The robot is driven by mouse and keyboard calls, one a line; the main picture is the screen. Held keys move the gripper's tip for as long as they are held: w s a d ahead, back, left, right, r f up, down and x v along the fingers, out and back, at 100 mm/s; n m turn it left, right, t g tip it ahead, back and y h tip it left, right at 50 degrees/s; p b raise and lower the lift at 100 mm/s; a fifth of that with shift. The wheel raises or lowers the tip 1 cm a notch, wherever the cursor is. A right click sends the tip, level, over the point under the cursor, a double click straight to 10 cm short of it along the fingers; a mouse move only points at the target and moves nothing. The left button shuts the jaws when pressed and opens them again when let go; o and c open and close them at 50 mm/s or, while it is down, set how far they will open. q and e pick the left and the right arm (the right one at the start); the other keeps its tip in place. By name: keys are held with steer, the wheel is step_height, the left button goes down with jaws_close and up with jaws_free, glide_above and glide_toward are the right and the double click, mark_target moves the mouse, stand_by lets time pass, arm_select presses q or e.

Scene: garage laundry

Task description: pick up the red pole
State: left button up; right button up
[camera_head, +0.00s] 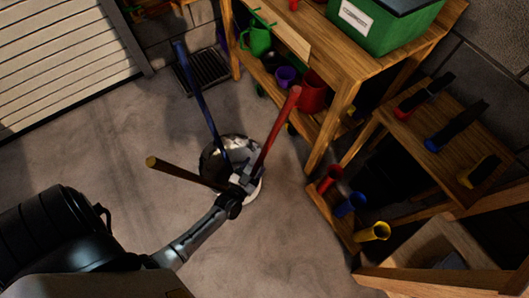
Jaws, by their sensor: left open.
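The red pole (277,132) leans up and to the right out of a shiny metal bucket (207,163) on the floor. A blue pole (201,97) and a dark pole with a yellowish end (178,170) lean out of the same bucket toward the back and the left. My left gripper (246,178) is open over the bucket's front right side, at the lower part of the red pole. I cannot tell whether the red pole lies between its fingers. The gripper hides part of the bucket and the poles' lower ends. My right gripper is out of view.
A wooden workbench (345,62) with a green bin (385,25) stands behind and to the right. Its lower shelf holds a green watering can (258,38) and a red container (313,92). A wooden rack (330,215) with red, blue and yellow tubes stands right. Floor at left is clear.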

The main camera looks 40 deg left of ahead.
mark_target(267, 145)
arm_select(q)
steer(key=b+x, duration=0.2)
steer(key=x, duration=0.5)
steer(key=shift+b, duration=0.3)
steer(key=shift+w+a, duration=0.1)
steer(key=shift+w, duration=0.55)
steer(key=shift+w+b, duration=0.25)
steer(key=shift+b, duration=0.2)
steer(key=b+x, duration=0.1)
steer(key=x, duration=0.1)
steer(key=b+x, duration=0.1)
steer(key=x, duration=0.1)
steer(key=shift+a+r+b, duration=0.1)
steer(key=shift+a+b, duration=0.2)
steer(key=shift+w+r, duration=0.1)
steer(key=shift+w, duration=0.25)
steer(key=shift+s, duration=0.1)
steer(key=shift+c, duration=0.3)
jaws_close()
